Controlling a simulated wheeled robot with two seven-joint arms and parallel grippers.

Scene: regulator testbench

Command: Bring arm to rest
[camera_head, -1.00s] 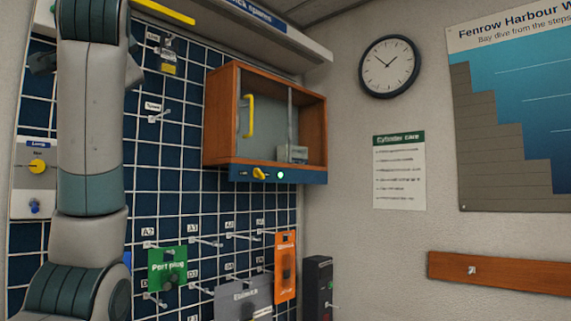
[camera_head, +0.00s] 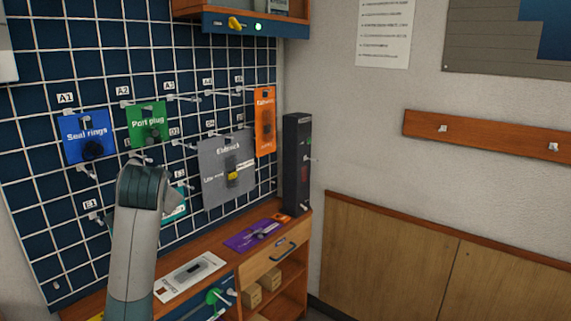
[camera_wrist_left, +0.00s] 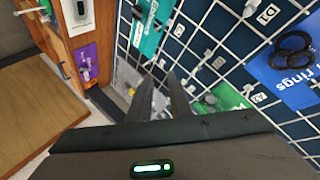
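My left arm (camera_head: 138,235) rises from the bottom of the head view, in front of the pegboard and the bench. Its gripper is hidden there behind the arm. In the left wrist view the two fingers of my left gripper (camera_wrist_left: 161,84) stand a little apart, with a gap between them. I see nothing held; grey shapes show behind the fingers. My right arm and gripper are in neither view.
The pegboard (camera_head: 50,215) carries blue (camera_head: 86,135), green (camera_head: 147,122), grey (camera_head: 215,178) and orange (camera_head: 265,120) packs on pegs. The bench below holds a white pack (camera_head: 188,274) and a purple pack (camera_head: 252,234). A dark upright box (camera_head: 297,165) stands at its right end.

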